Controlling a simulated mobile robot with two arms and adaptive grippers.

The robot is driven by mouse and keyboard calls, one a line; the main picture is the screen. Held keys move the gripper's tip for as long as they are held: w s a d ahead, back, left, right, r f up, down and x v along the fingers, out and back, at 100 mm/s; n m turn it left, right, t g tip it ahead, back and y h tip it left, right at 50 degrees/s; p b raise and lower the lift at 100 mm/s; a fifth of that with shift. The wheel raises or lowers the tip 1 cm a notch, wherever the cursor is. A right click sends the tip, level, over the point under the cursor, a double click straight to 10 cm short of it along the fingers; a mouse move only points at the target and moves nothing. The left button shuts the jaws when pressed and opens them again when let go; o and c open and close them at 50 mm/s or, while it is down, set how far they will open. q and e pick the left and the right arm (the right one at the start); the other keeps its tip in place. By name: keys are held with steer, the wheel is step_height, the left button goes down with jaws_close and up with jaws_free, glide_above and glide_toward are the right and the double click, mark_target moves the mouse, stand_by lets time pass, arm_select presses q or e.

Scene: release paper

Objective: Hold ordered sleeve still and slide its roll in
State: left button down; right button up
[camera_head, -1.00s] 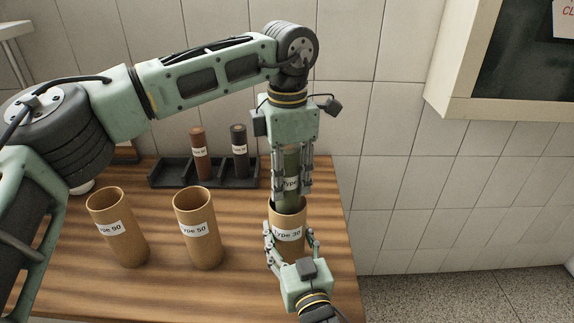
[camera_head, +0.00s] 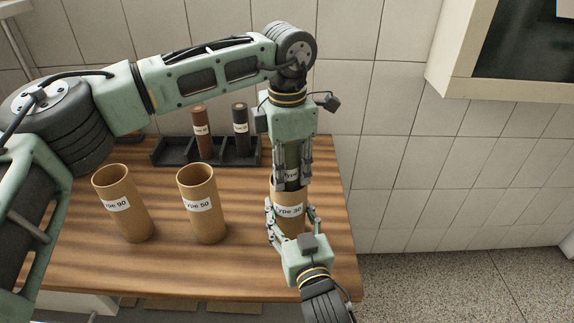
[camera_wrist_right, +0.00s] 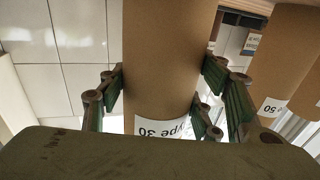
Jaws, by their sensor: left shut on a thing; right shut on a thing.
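My left gripper (camera_head: 292,180) is shut on a dark green roll (camera_head: 292,153) and holds it upright, fingers pointing down. The roll's lower end is inside the mouth of the tan Type 30 sleeve (camera_head: 289,197), and its label is partly covered. My left fingertips are at about the sleeve's rim. My right gripper (camera_head: 292,218) is shut around the sleeve from the front, below its label. In the right wrist view the sleeve (camera_wrist_right: 165,60) stands between the fingers, with its label upside down. How deep the roll sits is hidden.
Sleeves Type 90 (camera_head: 125,215) and Type 50 (camera_head: 202,215) stand on the wooden table (camera_head: 165,265) to the left. A dark rack (camera_head: 175,152) behind holds a brown roll (camera_head: 203,135) and a black roll (camera_head: 241,130). The table's right edge is close to the Type 30 sleeve.

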mark_target(288, 181)
arm_select(q)
steer(key=f, duration=0.3)
steer(key=shift+s+f, duration=0.1)
steer(key=shift+s, duration=0.15)
arm_select(e)
steer(key=shift+s+a+r, duration=0.15)
steer(key=shift+a+r, duration=0.1)
steer(key=shift+a, duration=0.05)
arm_select(q)
steer(key=c, duration=1.5)
jaws_free()
steer(key=shift+c, duration=0.2)
steer(key=o, duration=0.4)
steer(key=shift+w+d+f, duration=0.15)
steer(key=shift+w+d, duration=0.1)
steer(key=shift+c, duration=0.2)
arm_select(e)
steer(key=shift+w+d+f, duration=0.15)
steer(key=shift+w+f, duration=0.05)
steer(key=shift+w, duration=0.1)
arm_select(q)
steer(key=shift+w, duration=0.1)
arm_select(e)
steer(key=shift+w+f, duration=0.1)
arm_select(q)
steer(key=shift+a, duration=0.1)
steer(key=shift+w+a, duration=0.1)
arm_select(e)
steer(key=shift+f, duration=0.1)
